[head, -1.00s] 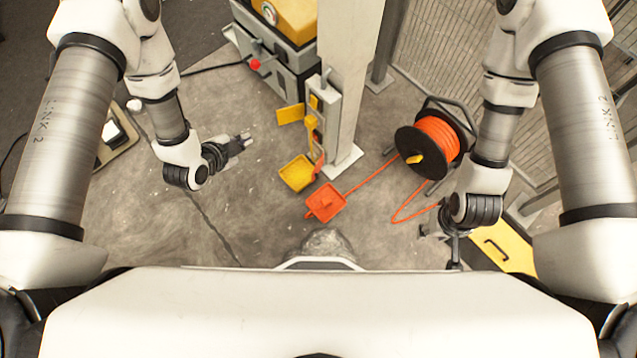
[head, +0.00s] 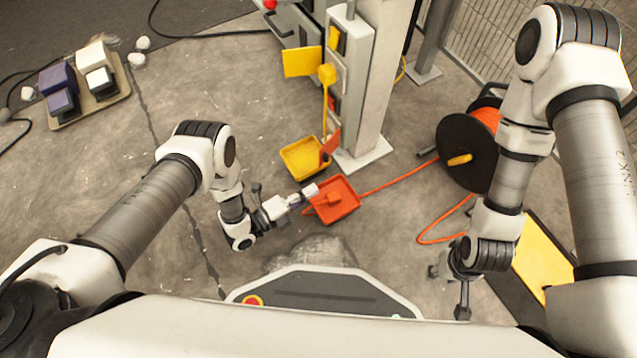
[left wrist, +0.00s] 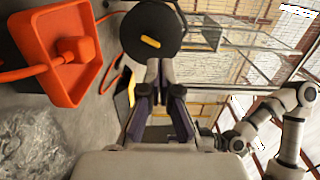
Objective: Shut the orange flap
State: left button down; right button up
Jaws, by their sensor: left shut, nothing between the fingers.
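The orange flap (head: 330,147) stands out from the lower front of the socket box (head: 346,75) on the grey post, above the yellow tray. It looks open. My left gripper (head: 308,194) is low in front of the post, at the left edge of the orange tray in the head view and below the flap in the picture. It is shut and empty; its fingers also show in the left wrist view (left wrist: 160,80). The flap is not seen in the left wrist view. My right gripper (head: 462,308) hangs far to the right; its fingers are too small to read.
An orange tray (head: 350,205) holds an orange plug (left wrist: 75,50), whose cable runs to a reel (head: 465,150). A yellow tray (head: 290,155) is beside it. A yellow flap (head: 302,62) sticks out left, near a yellow plug (head: 327,75).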

aim_at(332, 150)
pick_arm(q)
jog(key=b+x, duration=0.3)
jog(key=x, duration=0.5)
jog(key=shift+w+d+f+b, duration=0.1)
jog(key=shift+d+b, duration=0.15)
jog(key=shift+b, duration=0.15)
jog(key=w+a+b, duration=0.1)
jog(key=w+a, duration=0.1)
jog(key=a, duration=0.1)
jog(key=shift+w+b, duration=0.35)
jog(key=shift+b, duration=0.05)
jog(key=shift+r, duration=0.25)
